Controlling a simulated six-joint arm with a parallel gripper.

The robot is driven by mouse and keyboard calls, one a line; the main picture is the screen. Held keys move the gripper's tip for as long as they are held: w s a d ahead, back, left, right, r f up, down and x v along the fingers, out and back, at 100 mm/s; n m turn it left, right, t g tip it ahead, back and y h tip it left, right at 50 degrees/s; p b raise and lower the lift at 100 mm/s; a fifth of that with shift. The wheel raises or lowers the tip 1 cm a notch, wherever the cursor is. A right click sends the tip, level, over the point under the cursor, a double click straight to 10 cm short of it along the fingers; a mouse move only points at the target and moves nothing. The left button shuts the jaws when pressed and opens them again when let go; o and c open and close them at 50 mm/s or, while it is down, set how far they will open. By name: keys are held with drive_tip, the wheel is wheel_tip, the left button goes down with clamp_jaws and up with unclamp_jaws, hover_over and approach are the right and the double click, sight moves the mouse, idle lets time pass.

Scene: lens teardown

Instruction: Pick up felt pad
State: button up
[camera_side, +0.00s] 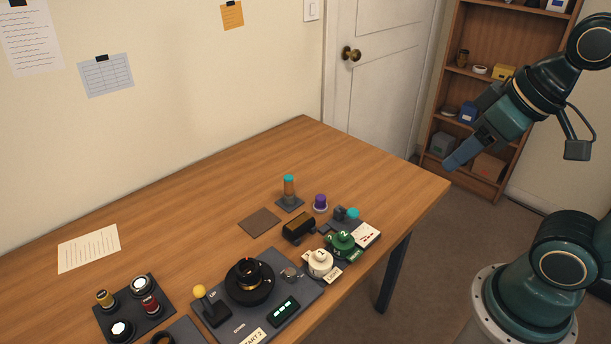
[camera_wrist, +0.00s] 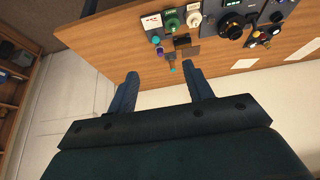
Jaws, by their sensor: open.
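A flat brown square (camera_side: 260,222), which looks like the felt pad, lies on the wooden table behind the black block. It also shows in the wrist view (camera_wrist: 188,51), small and partly beside the dark block. My gripper (camera_side: 455,160) is in the air beyond the table's right end, well apart from the pad. In the wrist view its two fingers (camera_wrist: 163,76) are spread, with nothing held between them.
A teal-and-orange post (camera_side: 289,188) stands on a small base right of the pad. A black block (camera_side: 298,228), purple knob (camera_side: 320,202) and green dial (camera_side: 342,240) are close by. A control panel (camera_side: 248,283) with a joystick is in front. The table behind the pad is clear.

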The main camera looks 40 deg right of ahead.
drive_tip(key=n+g, duration=0.6)
drive_tip(key=n, duration=1.2)
hover_over(320, 197)
wheel_tip(320, 197, down, 17)
drive_tip(key=shift+r, duration=0.2)
drive_tip(key=shift+f, duration=4.3)
